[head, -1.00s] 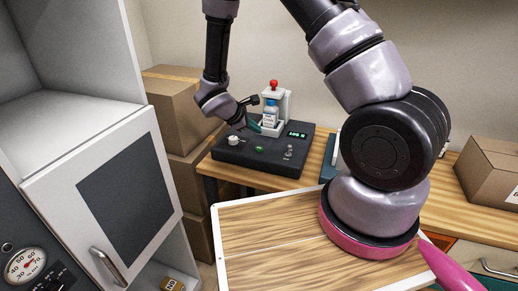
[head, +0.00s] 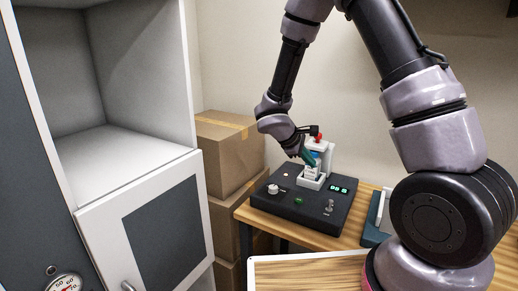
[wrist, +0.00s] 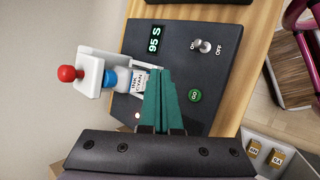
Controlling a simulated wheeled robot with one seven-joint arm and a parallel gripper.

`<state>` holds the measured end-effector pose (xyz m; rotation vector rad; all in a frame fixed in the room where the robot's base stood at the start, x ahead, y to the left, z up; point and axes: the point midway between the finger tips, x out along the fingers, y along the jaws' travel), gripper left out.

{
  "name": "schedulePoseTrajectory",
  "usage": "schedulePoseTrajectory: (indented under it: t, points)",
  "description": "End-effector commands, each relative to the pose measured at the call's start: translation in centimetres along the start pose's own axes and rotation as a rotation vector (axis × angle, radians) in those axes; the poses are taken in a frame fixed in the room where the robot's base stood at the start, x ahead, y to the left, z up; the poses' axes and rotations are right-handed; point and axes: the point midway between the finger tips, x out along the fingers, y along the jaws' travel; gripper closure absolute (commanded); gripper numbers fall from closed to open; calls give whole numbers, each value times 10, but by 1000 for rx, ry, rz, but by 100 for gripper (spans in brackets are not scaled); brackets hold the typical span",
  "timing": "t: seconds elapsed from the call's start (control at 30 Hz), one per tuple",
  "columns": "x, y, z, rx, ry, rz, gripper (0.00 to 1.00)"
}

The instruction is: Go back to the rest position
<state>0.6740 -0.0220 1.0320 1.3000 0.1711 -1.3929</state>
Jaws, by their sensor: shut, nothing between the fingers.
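The press is a dark box (head: 285,212) on a wooden table, with a white frame (head: 327,153) topped by a red knob (head: 319,137). A blue-capped bottle stands in the frame; its label in the wrist view (wrist: 139,82) appears to read ink cyan. My gripper (head: 309,160) has teal fingers and hangs just in front of the bottle, partly hiding it. In the wrist view the fingers (wrist: 161,72) are shut together and empty, above the box between the bottle and the green GO button (wrist: 194,96). Whether they touch anything is unclear.
The box carries an ON/OFF toggle (wrist: 201,46) and a lit display (wrist: 154,42) reading 95 S. A tall open cabinet (head: 130,165) stands at left, with stacked cartons (head: 228,155) behind it. A white-edged wooden surface (head: 310,275) lies in front.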

Motion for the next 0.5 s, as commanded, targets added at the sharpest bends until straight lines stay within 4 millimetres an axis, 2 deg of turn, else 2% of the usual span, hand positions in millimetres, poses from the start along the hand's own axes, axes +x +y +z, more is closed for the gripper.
schedulePoseTrajectory:
  t: [0.03,0.2,0.5]
  points:
    - [-13,13,20,88,4,-29,100]
    - [-52,33,78,365,21,-150,100]
    - [-121,40,164,831,127,-370,100]
